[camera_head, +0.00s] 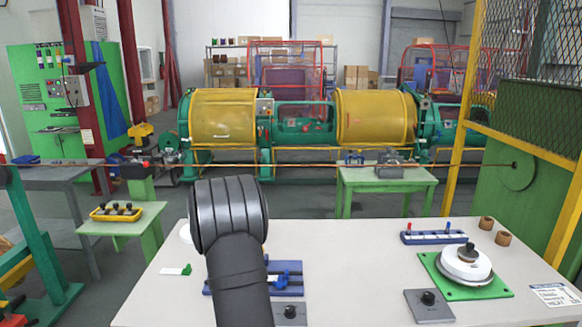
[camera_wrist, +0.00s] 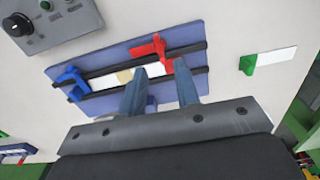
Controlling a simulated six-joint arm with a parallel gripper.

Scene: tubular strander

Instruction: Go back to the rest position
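My gripper (camera_wrist: 161,88) shows in the wrist view with its two grey-blue fingers apart and no held object visible between them. The fingers are over a blue plate fixture (camera_wrist: 190,38) with two dark rails, a red clamp (camera_wrist: 149,50), a blue clamp (camera_wrist: 72,82) and a pale strip. I cannot tell whether the fingertips touch the fixture. In the head view my dark arm covers my gripper and part of the blue fixture (camera_head: 286,268), which lies on the white table (camera_head: 350,262).
A green-and-white tag (camera_head: 178,270) lies left of my arm. A knob box (camera_head: 290,313) is by the front edge, another (camera_head: 428,306) further right. A round white device on a green base (camera_head: 464,266), a blue rack (camera_head: 447,237) and two brown cups stand right. The table's middle is clear.

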